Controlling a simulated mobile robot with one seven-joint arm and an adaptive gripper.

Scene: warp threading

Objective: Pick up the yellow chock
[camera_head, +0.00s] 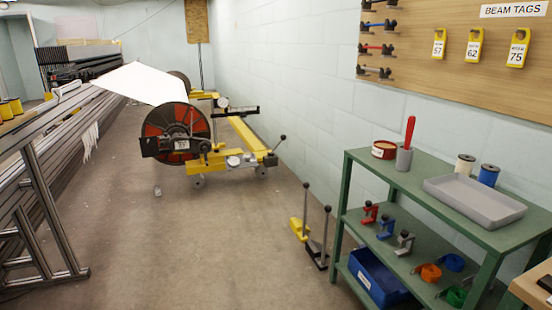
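The yellow chock (299,229) stands on the floor near the right-hand wall, just left of the green shelf unit. It has a low yellow base and an upright rod handle with a dark knob on top. A similar black chock (318,256), also with an upright handle, stands close beside it, nearer to me and slightly right. The two look separate, though the gap is small. My gripper is not in view.
The green shelf unit (388,182) holds a grey tray, spools and coloured clamps, with a blue bin (377,280) low down. A yellow beam trolley (240,158) stands farther back. A metal frame (45,200) lines the left. The floor (200,250) between is mostly clear.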

